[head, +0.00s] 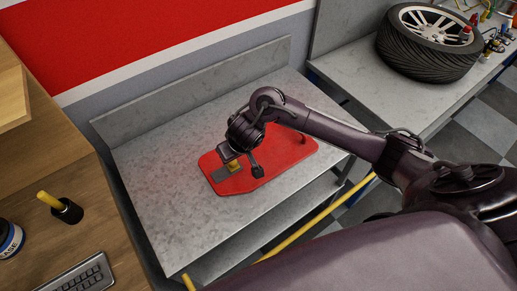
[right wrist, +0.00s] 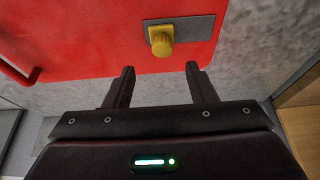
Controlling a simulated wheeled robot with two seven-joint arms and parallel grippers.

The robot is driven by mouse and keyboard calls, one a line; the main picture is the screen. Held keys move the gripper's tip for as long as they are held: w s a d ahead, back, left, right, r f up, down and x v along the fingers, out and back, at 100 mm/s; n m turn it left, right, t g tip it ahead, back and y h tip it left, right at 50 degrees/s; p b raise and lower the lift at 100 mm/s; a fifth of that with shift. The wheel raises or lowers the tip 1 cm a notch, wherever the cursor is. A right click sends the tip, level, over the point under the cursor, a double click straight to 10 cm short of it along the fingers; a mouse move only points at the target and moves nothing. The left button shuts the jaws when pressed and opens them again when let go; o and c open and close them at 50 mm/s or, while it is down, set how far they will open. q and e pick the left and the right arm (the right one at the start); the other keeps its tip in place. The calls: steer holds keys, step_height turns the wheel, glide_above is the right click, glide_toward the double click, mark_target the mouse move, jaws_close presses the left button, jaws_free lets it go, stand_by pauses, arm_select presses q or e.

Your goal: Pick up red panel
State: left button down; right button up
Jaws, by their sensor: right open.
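The red panel (head: 280,158) lies flat on a grey metal workbench in the head view. It has a grey plate with a yellow knob (head: 234,167) near its left end and a red handle at its right end. My right gripper (head: 243,167) hangs over the panel's left part, by the knob. In the right wrist view the red panel (right wrist: 85,40) fills the upper left, and the yellow knob (right wrist: 161,41) stands beyond the fingertips. My right gripper (right wrist: 160,72) is open with nothing between its fingers. My left gripper is not in view.
The grey workbench (head: 165,225) has free room around the panel and a raised back edge. A tyre (head: 430,42) lies on another bench at upper right. A wooden surface at left holds a keyboard (head: 82,275) and a yellow-handled tool (head: 60,207). A yellow rail (head: 315,220) runs along the front.

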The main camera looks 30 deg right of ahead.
mark_target(233, 162)
steer(key=f, duration=0.3)
steer(key=shift+w+a, duration=0.15)
steer(key=shift+a, duration=0.05)
steer(key=shift+b+x, duration=0.4)
steer(key=shift+x, duration=0.7)
steer(key=shift+w+f, duration=0.1)
steer(key=shift+w, duration=0.15)
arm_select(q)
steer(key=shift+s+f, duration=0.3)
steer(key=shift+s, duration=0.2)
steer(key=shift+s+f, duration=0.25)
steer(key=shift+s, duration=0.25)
arm_select(e)
steer(key=shift+s, duration=0.1)
jaws_close()
